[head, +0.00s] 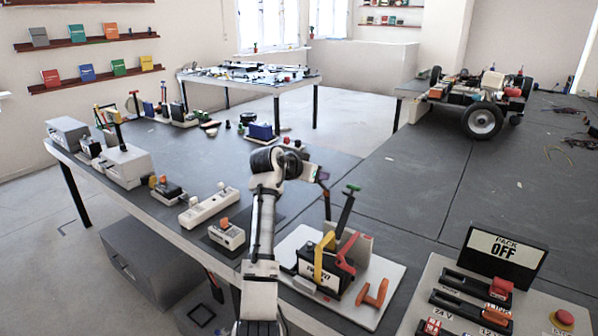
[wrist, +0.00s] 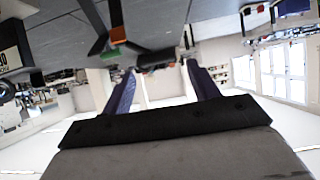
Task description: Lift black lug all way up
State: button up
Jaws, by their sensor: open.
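An orange T-handle (head: 373,293) lies at the board's right. A small white box with an orange button (head: 227,234) is left of my arm. The bench behind the board is mostly clear.

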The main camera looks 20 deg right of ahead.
jog(key=b+v, duration=0.3)
jog(key=v, duration=0.8)
jog(key=shift+r, duration=0.2)
